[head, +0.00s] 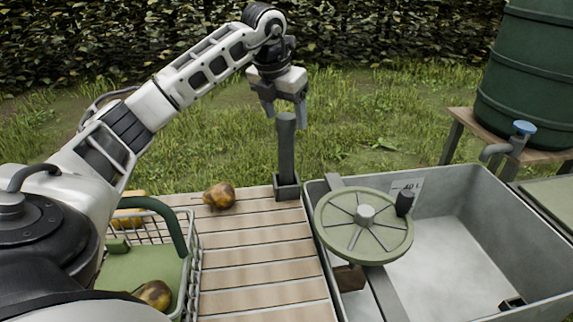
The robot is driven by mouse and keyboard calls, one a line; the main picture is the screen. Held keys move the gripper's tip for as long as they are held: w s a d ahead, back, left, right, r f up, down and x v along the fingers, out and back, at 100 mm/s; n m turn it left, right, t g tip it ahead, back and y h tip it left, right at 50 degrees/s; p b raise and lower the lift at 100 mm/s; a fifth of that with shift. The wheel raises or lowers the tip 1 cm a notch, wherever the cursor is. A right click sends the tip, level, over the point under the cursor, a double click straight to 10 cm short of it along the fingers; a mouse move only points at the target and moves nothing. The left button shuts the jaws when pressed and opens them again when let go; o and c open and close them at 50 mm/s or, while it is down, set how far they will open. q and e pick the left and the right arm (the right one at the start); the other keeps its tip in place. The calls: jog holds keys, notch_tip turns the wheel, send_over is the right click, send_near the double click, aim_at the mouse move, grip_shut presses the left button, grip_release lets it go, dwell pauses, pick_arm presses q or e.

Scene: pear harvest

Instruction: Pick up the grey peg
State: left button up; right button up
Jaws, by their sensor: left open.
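The grey peg (286,150) stands upright in a dark square holder (287,190) at the far right corner of the slatted wooden table. My left gripper (285,110) is directly above it, pointing down. Its fingers are open, one on each side of the peg's top in the picture. I cannot tell whether they touch the peg. My right gripper does not show.
Right of the peg is a grey basin (455,185) with a green handwheel (340,225) on a bar across it. A pear (219,195) lies on the slatted table (255,255). A wire basket (195,270) with pears stands at the left.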

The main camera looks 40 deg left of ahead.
aim_at(287, 130)
pick_arm(q)
jog(key=x, duration=0.4)
jog(key=shift+s+f, duration=0.15)
jog(key=shift+f, duration=0.8)
jog(key=shift+w, duration=0.2)
grip_shut()
jog(key=shift+r, duration=0.1)
